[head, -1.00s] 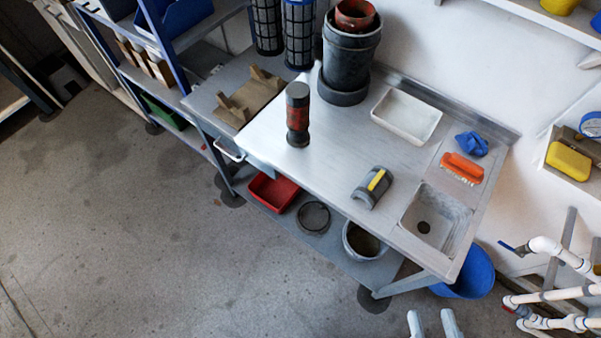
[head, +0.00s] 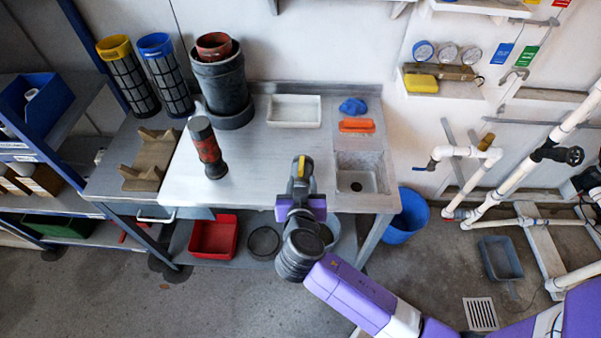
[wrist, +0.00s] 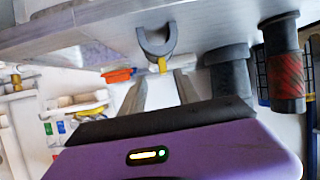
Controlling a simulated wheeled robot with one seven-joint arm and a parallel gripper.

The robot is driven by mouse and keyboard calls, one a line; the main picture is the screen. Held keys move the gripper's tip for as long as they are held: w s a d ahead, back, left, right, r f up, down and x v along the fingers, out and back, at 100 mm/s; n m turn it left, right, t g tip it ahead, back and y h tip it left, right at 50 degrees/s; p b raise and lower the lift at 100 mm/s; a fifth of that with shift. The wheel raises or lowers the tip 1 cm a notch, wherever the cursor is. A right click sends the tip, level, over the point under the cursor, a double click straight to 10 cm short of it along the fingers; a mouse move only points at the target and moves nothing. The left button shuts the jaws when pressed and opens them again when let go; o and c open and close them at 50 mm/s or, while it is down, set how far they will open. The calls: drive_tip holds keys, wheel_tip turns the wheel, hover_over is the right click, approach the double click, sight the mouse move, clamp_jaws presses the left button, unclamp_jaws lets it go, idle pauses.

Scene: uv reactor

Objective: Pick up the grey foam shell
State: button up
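The grey foam shell (head: 303,167) is an arched half-tube with a yellow strip on top, on the steel bench (head: 262,180) near its front edge. In the wrist view, where the picture is upside down, the shell (wrist: 154,45) appears as a U just beyond my fingertips. My gripper (wrist: 161,82) is open, its two fingers apart with nothing visible between them. In the head view my gripper (head: 299,190) is at the bench's front edge, partly covering the shell. I cannot tell whether the fingers touch it.
A dark cylinder with a red band (head: 208,148) stands left of the shell. A black bucket (head: 220,85), white tray (head: 294,111), orange brush (head: 357,125) and sink (head: 361,180) are farther back or right. The bench between them is clear.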

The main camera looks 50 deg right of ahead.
sight(301, 165)
drive_tip(key=shift+w+d+r+m+g+h, duration=0.4)
drive_tip(key=shift+w+d+r+m+h, duration=0.1)
drive_tip(key=shift+w+d+r+m, duration=0.3)
drive_tip(key=shift+a+f+p+x, duration=0.1)
drive_tip(key=shift+f+p+x, duration=0.2)
drive_tip(key=shift+x, duration=0.9)
drive_tip(key=shift+a+f+p+x, duration=0.15)
drive_tip(key=shift+p+x, duration=0.25)
drive_tip(key=shift+x, duration=0.8)
drive_tip(key=shift+a+f+p+x, duration=0.15)
drive_tip(key=shift+p+x, duration=0.2)
drive_tip(key=shift+x, duration=0.85)
drive_tip(key=shift+w, duration=0.15)
clamp_jaws()
